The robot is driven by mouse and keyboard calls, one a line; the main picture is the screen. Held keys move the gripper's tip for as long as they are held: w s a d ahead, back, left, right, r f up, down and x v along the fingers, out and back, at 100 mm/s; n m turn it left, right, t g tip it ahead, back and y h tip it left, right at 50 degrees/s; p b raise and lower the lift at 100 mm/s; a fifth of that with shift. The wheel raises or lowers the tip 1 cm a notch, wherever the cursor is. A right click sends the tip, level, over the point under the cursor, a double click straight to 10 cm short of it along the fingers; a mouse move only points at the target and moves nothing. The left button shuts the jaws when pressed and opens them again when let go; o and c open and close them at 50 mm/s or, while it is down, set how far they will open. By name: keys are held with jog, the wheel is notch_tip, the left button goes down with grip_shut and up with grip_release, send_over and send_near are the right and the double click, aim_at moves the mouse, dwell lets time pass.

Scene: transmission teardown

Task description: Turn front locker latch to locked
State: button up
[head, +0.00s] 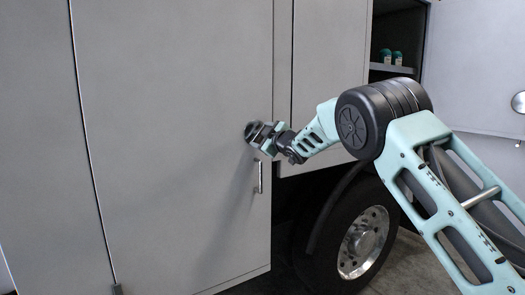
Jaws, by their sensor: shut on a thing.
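The front locker door (170,150) is a tall, flat grey panel on the side of the vehicle. It looks closed. My gripper (252,132) is at the door's right edge, shut on a small dark part that I take to be the latch; the fingers hide most of it, and its turned position cannot be told. A slim metal handle (260,177) stands upright on the door just below my gripper.
A wheel (362,243) with a chrome hub sits low to the right of the door, under another grey panel (328,80). An open compartment with small teal items (391,57) is at the upper right. A dark floor gap lies beside the wheel.

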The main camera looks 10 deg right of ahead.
jog(key=n+b, duration=0.4)
jog(key=shift+f+n+b, duration=0.2)
jog(key=shift+n+b, duration=0.1)
jog(key=shift+b, duration=0.1)
jog(key=shift+r+n+b, duration=0.15)
jog(key=shift+n+b, duration=1.3)
jog(key=shift+n, duration=0.45)
jog(key=o, duration=1)
jog(key=shift+s, duration=0.15)
jog(key=b+v, duration=0.6)
jog(key=v, duration=1.1)
